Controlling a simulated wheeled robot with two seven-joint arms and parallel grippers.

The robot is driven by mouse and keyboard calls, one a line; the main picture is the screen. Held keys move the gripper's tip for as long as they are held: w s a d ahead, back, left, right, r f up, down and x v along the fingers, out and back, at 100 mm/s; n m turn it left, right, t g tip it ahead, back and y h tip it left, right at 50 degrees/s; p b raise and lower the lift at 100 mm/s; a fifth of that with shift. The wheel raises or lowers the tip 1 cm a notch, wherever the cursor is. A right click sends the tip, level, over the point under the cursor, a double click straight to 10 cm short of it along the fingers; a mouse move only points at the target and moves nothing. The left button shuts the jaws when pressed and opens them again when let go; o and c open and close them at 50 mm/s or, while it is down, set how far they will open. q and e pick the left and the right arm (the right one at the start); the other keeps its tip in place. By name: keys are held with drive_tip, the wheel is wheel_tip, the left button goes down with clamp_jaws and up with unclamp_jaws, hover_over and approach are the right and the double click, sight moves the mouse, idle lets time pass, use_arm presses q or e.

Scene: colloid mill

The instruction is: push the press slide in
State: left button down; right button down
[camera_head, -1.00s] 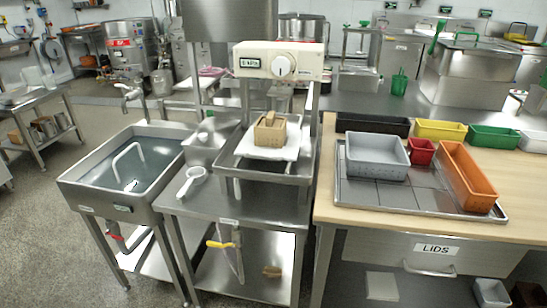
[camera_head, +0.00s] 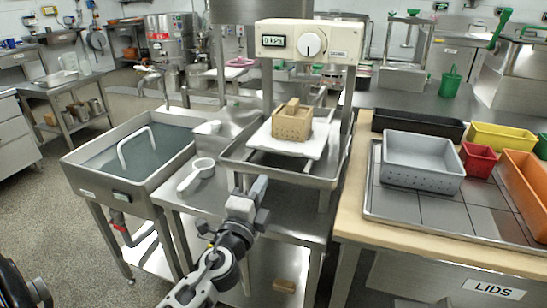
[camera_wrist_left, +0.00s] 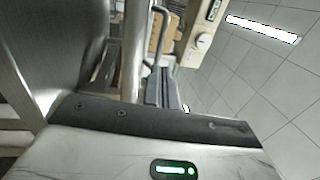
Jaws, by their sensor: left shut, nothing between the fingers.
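The press slide (camera_head: 291,143) is a white plate sticking out toward me under the press head (camera_head: 304,41), which has a small display and a round knob. A tan perforated box (camera_head: 291,124) with a raised block on top sits on the slide. A metal tray (camera_head: 308,181) lies beneath. My left gripper (camera_head: 252,183) is shut and empty, at the tray's front edge, below and in front of the slide. It looks apart from the slide. In the left wrist view, the gripper fingers (camera_wrist_left: 165,88) point toward the press, and the tan box shows partly. My right gripper is not in view.
A water-filled sink (camera_head: 135,153) stands at left. A white scoop (camera_head: 196,174) lies on the steel bench left of my gripper. At right, a wooden table holds a steel tray (camera_head: 400,208) with a grey crate (camera_head: 423,161) and coloured bins.

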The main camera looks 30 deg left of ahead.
use_arm(q)
drive_tip(key=p+x, duration=0.1)
drive_tip(key=x, duration=0.7)
drive_tip(key=shift+w, duration=0.3)
